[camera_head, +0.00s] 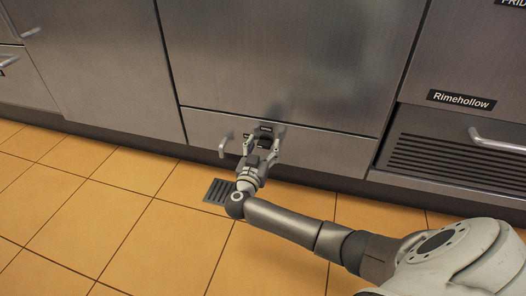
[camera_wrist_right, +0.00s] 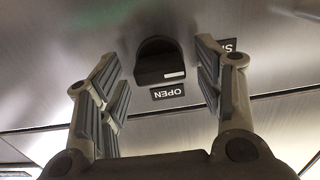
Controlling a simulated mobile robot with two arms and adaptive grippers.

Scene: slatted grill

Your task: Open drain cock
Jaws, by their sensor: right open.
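The drain cock looks like a black round knob (camera_wrist_right: 158,62) with a short white mark, set on a steel panel in the right wrist view. An upside-down "OPEN" label (camera_wrist_right: 168,91) sits just below it there, and another label (camera_wrist_right: 230,45), partly covered by a finger, is to its right. My right gripper (camera_head: 263,140) is open in front of the low steel panel in the head view. In the wrist view its fingers lie on either side of the knob, with gaps showing. I cannot tell how deep they reach. My left gripper is not in view.
A silver handle (camera_head: 224,146) sticks out of the low panel just left of my right gripper. A dark floor grate (camera_head: 219,192) lies in the tiles below. A slatted grill (camera_head: 455,160) labelled "Rimehollow" (camera_head: 461,99) is at the right. The tiled floor at left is clear.

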